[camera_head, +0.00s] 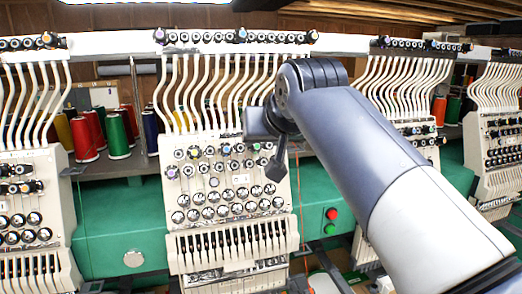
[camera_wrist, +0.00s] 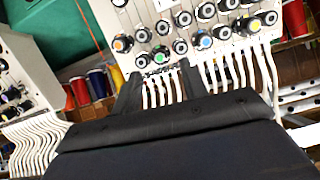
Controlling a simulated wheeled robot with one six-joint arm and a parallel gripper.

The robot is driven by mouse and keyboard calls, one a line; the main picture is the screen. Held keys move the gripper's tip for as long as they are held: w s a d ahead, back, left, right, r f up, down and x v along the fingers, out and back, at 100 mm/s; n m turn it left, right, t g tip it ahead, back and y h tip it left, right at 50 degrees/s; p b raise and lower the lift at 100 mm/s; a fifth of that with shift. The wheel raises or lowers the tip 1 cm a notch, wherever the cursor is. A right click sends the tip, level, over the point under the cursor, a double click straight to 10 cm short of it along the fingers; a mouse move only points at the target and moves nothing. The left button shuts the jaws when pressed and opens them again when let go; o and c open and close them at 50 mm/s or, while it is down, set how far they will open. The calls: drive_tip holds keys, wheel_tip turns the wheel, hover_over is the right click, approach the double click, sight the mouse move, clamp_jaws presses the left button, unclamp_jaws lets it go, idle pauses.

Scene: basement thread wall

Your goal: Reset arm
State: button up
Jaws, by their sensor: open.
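My arm reaches up from the lower right in the head view, with its wrist in front of the middle embroidery head (camera_head: 228,190). My gripper (camera_head: 275,165) hangs at the end of the arm, dark and small, before the right side of that panel. In the wrist view my gripper (camera_wrist: 160,85) shows two dark fingers spread apart with nothing between them. White thread tubes and tension knobs (camera_wrist: 180,45) show beyond the fingers. I cannot tell the exact gap to the panel. My dark wrist housing hides the lower part of the wrist view.
More embroidery heads stand at left (camera_head: 35,215) and right (camera_head: 500,150). Thread cones (camera_head: 85,138) stand on a shelf behind. A green machine beam (camera_head: 120,225) runs across, with red and green buttons (camera_head: 331,214). White tubes (camera_head: 205,90) hang close beside my wrist.

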sight(257, 146)
drive_tip(key=b+v, duration=0.1)
drive_tip(key=v, duration=0.6)
drive_tip(key=p+x, duration=0.2)
drive_tip(key=x, duration=0.8)
drive_tip(key=shift+w+a+f, duration=0.1)
drive_tip(key=shift+w+f, duration=0.05)
drive_tip(key=shift+w, duration=0.1)
drive_tip(key=shift+w+f+m, duration=0.25)
drive_tip(key=shift+w+m, duration=0.05)
drive_tip(key=shift+m, duration=0.1)
drive_tip(key=m+y, duration=0.1)
drive_tip(key=m, duration=0.2)
drive_tip(key=shift+s, duration=0.2)
drive_tip(key=shift+w+m+y+b, duration=0.1)
drive_tip(key=shift+m+y+b, duration=0.25)
drive_tip(key=shift+m, duration=0.75)
drive_tip(key=m, duration=0.2)
drive_tip(key=m+y+b, duration=0.1)
drive_tip(key=m, duration=0.2)
drive_tip(key=shift+d+f, duration=0.15)
drive_tip(key=shift+d, duration=0.05)
drive_tip(key=m+t+b, duration=0.1)
drive_tip(key=m, duration=0.4)
drive_tip(key=shift+f+m+y+b, duration=0.1)
drive_tip(key=shift+m+y+b, duration=0.25)
drive_tip(key=shift+m+b, duration=0.05)
drive_tip(key=m, duration=0.2)
drive_tip(key=m+t, duration=0.1)
drive_tip(key=m, duration=0.2)
drive_tip(key=shift+t+b, duration=0.3)
